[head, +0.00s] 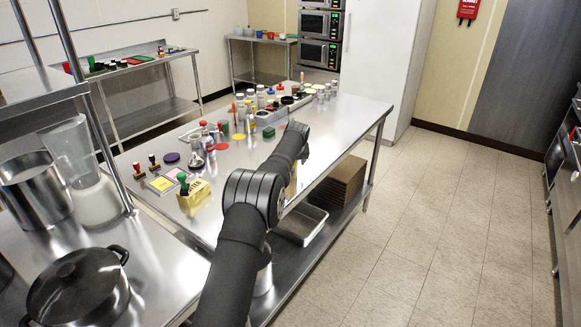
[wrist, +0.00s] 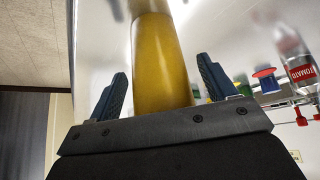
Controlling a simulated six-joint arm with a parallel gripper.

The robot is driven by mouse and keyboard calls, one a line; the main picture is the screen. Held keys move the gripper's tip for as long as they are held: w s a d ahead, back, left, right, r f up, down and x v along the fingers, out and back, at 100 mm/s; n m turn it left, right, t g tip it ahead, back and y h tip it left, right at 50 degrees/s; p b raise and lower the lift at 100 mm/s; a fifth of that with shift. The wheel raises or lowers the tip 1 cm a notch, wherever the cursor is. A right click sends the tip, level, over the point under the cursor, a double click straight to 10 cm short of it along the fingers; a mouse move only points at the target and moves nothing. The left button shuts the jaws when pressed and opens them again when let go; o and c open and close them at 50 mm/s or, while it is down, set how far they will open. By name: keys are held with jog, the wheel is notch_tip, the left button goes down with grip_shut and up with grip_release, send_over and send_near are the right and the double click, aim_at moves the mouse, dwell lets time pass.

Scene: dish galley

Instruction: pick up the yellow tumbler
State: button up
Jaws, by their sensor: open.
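The yellow tumbler (wrist: 160,62) stands large in the middle of the wrist view, between the two fingers of my gripper (wrist: 163,78). The fingers are open, with a visible gap on each side of the tumbler. Its lower part in the picture is hidden behind the gripper body. In the head view my arm covers most of this spot; a narrow yellowish strip (head: 291,184) shows beside the arm and may be the tumbler. The fingers cannot be made out there.
The steel table (head: 345,115) holds many small items left of and beyond my arm. A bottle with a red label (wrist: 301,70) and a red-topped item (wrist: 264,73) stand to the right in the wrist view. The table's right side is mostly clear.

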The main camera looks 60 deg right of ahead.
jog(key=shift+w+f, duration=0.1)
jog(key=shift+f, duration=0.05)
jog(key=c, duration=1.1)
